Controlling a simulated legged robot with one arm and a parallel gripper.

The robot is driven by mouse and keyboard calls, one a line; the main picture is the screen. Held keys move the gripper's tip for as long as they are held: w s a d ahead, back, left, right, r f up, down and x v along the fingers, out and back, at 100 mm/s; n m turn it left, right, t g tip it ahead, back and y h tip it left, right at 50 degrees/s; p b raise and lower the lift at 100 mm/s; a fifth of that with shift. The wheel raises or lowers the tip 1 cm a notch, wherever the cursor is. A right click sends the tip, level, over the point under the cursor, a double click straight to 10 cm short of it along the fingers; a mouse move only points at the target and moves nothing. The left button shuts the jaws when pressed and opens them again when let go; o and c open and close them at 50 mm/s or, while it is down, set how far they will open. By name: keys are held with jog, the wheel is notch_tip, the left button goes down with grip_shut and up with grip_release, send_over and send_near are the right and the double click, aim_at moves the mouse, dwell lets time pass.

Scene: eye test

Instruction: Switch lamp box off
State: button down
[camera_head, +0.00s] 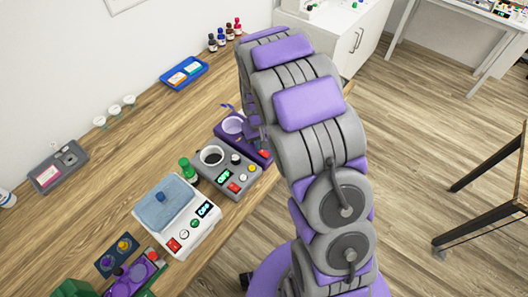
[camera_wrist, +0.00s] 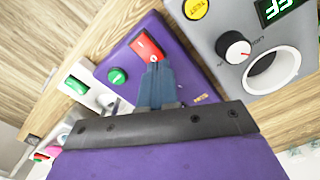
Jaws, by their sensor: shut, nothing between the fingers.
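A purple box (camera_wrist: 185,60) with a red rocker switch (camera_wrist: 147,46) and a round green button (camera_wrist: 117,76) lies under my gripper in the wrist view. No readable label marks it as the lamp box. A purple box (camera_head: 250,146), partly hidden by my arm, also shows on the wooden table in the head view. My gripper (camera_wrist: 155,68) is shut and empty. Its fingertips overlap the lower edge of the red rocker; whether they touch it I cannot tell.
A grey box (camera_head: 211,174) with a lit display, knob and round opening stands beside the purple box. A white device (camera_head: 178,239) with a blue pan, a green bottle (camera_head: 187,170) and a blue tray (camera_head: 184,75) share the table. Bare wood lies around the tray.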

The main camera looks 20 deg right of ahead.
jog(key=shift+f, duration=0.35)
dwell(0.3)
notch_tip(320, 180, up, 7)
jog(key=p, duration=0.2)
dwell(0.7)
dwell(0.4)
jog(key=s+r+b, duration=0.2)
jog(key=s+r, duration=0.9)
jog(key=s, duration=0.4)
jog(key=s+r+m+g+b, duration=0.1)
jog(key=s+r, duration=0.1)
jog(key=s, duration=1.7)
jog(key=shift+s+r+g+b, duration=0.15)
jog(key=shift+r+g+b, duration=0.15)
jog(key=shift+g+b, duration=0.1)
